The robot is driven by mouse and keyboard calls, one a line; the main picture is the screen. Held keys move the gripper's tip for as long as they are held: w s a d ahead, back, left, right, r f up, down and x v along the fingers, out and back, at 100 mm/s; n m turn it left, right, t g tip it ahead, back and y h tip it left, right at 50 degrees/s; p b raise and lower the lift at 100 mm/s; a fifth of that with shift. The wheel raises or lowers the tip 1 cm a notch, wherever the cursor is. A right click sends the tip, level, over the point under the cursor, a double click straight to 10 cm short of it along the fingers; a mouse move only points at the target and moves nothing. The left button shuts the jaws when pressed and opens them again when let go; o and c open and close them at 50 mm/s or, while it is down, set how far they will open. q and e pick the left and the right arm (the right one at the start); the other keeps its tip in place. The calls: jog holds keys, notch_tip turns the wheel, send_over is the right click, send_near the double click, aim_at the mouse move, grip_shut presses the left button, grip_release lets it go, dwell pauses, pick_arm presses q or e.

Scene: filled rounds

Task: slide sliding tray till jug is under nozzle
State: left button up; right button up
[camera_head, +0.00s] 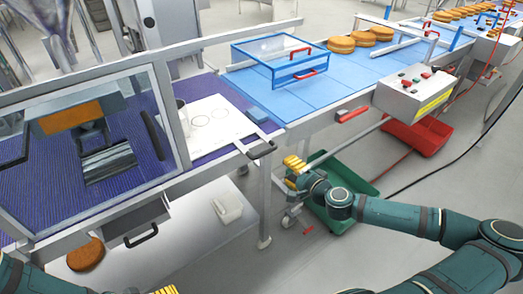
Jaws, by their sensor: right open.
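The sliding tray (232,127) is a white plate marked with circles, lying on the purple belt right of the clear guard. A dark handle (262,149) sticks out at its front right edge. The jug (183,117) is a pale grey vessel standing upright at the tray's left end, partly hidden by the guard's frame post. I cannot make out the nozzle. My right gripper (293,164), with yellow fingers, is open and empty, just right of and below the handle, apart from it. My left gripper (166,291) shows only yellow fingertips at the bottom edge.
The clear guard (150,95) stands over the purple belt on the left. A blue-framed clear cover (280,55) sits on the blue belt. A control box (415,92) hangs at the front right. A green crate (335,212) and a red crate (415,135) are on the floor.

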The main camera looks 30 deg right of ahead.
aim_at(265, 151)
jog(key=x, duration=1.3)
jog(key=shift+w+d+f+b, duration=0.1)
jog(key=shift+w+b, duration=0.25)
jog(key=shift+b, duration=0.05)
grip_shut()
